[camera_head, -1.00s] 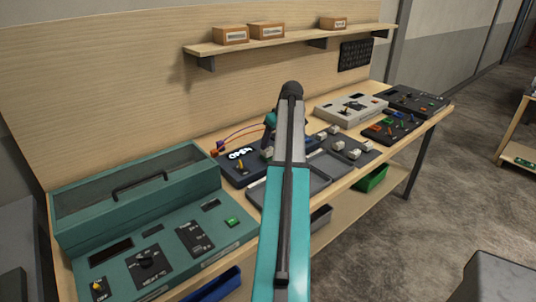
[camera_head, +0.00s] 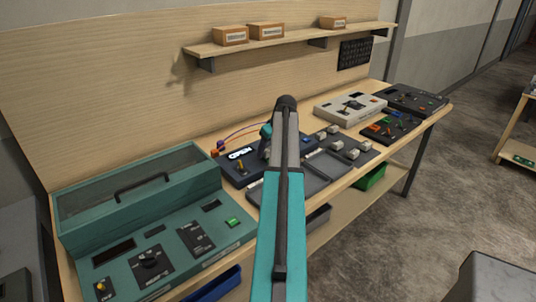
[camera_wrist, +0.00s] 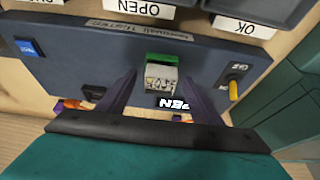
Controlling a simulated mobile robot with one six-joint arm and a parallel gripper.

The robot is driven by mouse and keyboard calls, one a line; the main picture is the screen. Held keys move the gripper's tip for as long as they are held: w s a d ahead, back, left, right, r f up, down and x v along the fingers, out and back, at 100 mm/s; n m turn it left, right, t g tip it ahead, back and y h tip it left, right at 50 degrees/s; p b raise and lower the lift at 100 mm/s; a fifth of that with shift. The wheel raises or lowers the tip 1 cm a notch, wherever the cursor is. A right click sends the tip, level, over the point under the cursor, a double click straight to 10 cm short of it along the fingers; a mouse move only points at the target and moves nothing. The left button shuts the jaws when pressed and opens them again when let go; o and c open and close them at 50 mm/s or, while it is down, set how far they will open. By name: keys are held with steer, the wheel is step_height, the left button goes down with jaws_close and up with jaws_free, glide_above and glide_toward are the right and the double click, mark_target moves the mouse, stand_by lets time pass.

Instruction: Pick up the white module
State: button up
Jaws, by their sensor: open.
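A white module (camera_wrist: 160,82) with a green end (camera_wrist: 166,59) sits in the dark blue tester (camera_wrist: 75,65), seen in the wrist view. My gripper (camera_wrist: 160,76) is open, with one dark finger on each side of the module. Whether the fingers touch it I cannot tell. In the head view my arm hides most of the gripper and this module. There the tester (camera_head: 232,167) has a lit display reading OPEN (camera_head: 240,153). Several other whitish modules (camera_head: 352,154) stand on a dark tray to the right.
Bins labelled OPEN (camera_wrist: 140,8) and OK (camera_wrist: 250,27) lie beside the tester. A yellow-tipped switch (camera_wrist: 234,90) and a blue button (camera_wrist: 27,47) are on its panel. A teal console (camera_head: 135,262) with a lidded box (camera_head: 140,205) stands left on the bench.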

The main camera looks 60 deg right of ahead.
steer(key=c, duration=1.3)
steer(key=shift+o, duration=0.2)
steer(key=shift+r, duration=0.2)
steer(key=shift+r+b, duration=0.85)
steer(key=shift+r, duration=0.6)
steer(key=s+a+r+b, duration=0.1)
steer(key=s+b, duration=0.3)
steer(key=s, duration=1.2)
steer(key=shift+a+r, duration=0.35)
